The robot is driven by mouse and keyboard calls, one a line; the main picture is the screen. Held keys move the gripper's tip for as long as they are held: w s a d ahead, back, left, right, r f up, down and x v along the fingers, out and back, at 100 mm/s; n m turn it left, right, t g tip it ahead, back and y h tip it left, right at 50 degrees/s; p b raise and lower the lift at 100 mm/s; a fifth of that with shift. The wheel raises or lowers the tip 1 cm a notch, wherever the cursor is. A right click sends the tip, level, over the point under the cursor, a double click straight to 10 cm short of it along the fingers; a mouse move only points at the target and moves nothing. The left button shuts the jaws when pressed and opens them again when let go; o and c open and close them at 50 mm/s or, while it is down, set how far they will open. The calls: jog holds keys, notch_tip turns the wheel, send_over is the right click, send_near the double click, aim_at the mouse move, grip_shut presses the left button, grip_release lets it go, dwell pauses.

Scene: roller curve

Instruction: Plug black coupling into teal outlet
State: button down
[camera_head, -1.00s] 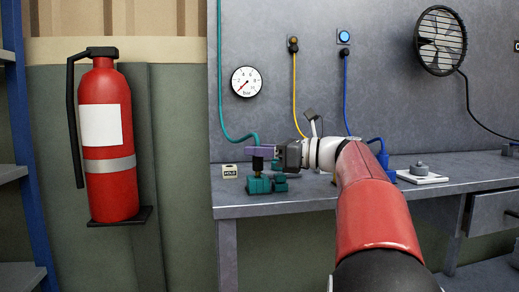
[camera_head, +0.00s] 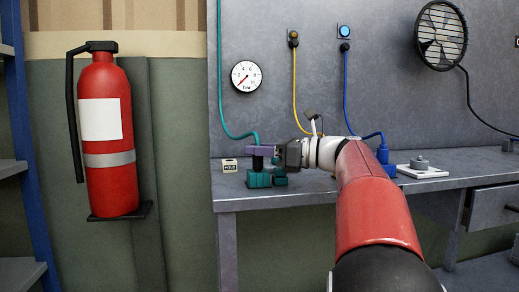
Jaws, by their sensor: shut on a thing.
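The black coupling (camera_head: 258,162) is upright on the end of the teal hose (camera_head: 228,122). My gripper (camera_head: 262,150), with purple fingers, is shut on it from the right. The coupling stands directly over the teal outlet block (camera_head: 257,180) near the front left of the bench, and its lower end meets the block's top in the picture. I cannot tell how deep it sits in the outlet. My red arm hides part of the bench to the right.
A fire extinguisher (camera_head: 103,140) hangs left of the bench (camera_head: 300,190). A small labelled block (camera_head: 230,166) stands left of the outlet. A blue plug (camera_head: 383,152) and a white plate with a grey knob (camera_head: 421,169) are right of my arm. Yellow and blue cables run down the wall.

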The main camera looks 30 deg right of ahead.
jog(key=shift+f, duration=0.2)
jog(key=c, duration=1.1)
grip_release()
jog(key=v, duration=0.8)
jog(key=shift+w, duration=0.1)
